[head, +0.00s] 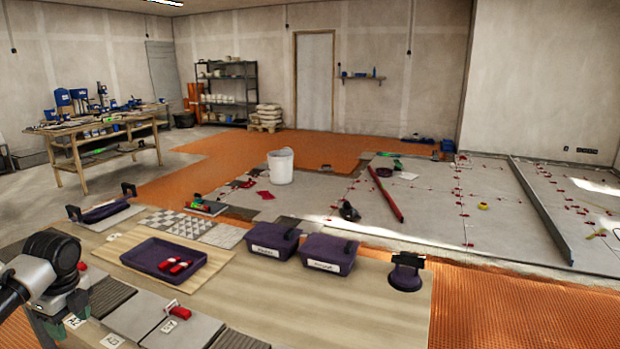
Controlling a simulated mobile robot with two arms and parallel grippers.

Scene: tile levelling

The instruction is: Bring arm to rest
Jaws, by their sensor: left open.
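My left arm comes in at the lower left corner. My left gripper (62,318) points down over the tile samples at the front left of the table, and its fingertips are partly hidden by the wrist. It is open, and I see nothing held in it. The wooden work table (400,308) spreads below and to the right of it. A purple tray (150,262) with red pieces (176,267) in it stands to the right of the gripper, apart from it. My right gripper is not in view.
Two lidded purple boxes (328,253) stand at the table's back edge, with a purple suction cup (405,272) to their right. Grey tile samples (127,312) line the front left. The table's right front is bare. A white bucket (281,167) stands on the floor beyond.

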